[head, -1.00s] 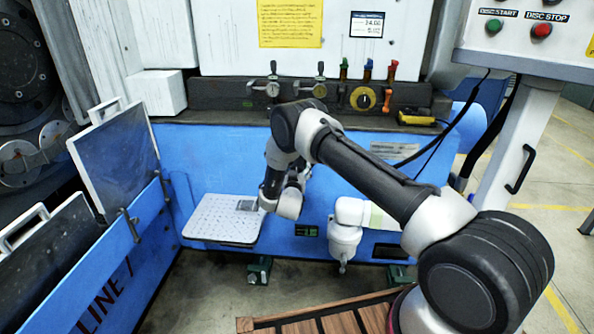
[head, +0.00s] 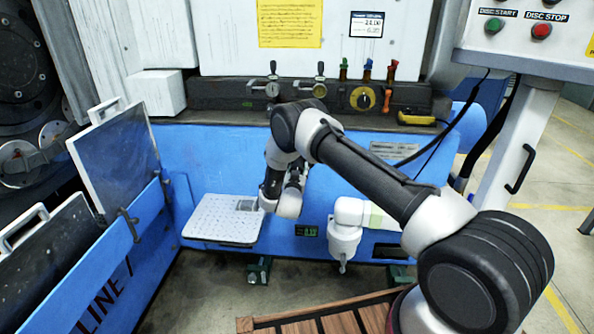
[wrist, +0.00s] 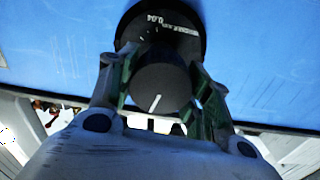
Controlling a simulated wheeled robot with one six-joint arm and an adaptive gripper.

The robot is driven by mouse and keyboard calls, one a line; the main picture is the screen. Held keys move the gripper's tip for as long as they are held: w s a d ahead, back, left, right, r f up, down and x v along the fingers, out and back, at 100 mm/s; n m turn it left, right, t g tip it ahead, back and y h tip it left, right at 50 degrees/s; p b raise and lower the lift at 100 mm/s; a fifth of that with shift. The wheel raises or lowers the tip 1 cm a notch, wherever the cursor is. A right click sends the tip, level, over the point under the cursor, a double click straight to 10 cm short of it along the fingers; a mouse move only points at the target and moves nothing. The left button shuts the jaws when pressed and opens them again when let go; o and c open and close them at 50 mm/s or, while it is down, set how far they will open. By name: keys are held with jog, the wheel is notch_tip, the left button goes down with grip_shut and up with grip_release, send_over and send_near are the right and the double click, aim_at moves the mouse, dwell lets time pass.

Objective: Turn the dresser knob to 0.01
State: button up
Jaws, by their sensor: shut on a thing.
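The dresser knob (wrist: 162,80) is a black round knob with a white pointer line on its near face. Behind it is a dark dial plate (wrist: 185,22) on the blue machine front, with white markings, one of which looks like 0.04. In the wrist view, my gripper (wrist: 160,84) has one finger on each side of the knob and is shut on it. In the head view, my arm's end hides the knob and the fingers. A small green-lit display (head: 307,230) sits low on the blue panel, its digits too small to read surely.
A shelf above holds several levers and a yellow dial (head: 362,98). A wooden slatted platform (head: 330,318) lies below. A white sign (head: 367,24) shows small digits.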

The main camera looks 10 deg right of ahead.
jog(key=m, duration=0.5)
jog(key=shift+m, duration=0.3)
dwell(0.4)
jog(key=o, duration=1)
jog(key=shift+o, duration=0.2)
jog(key=shift+s, duration=0.1)
jog(key=v, duration=1.2)
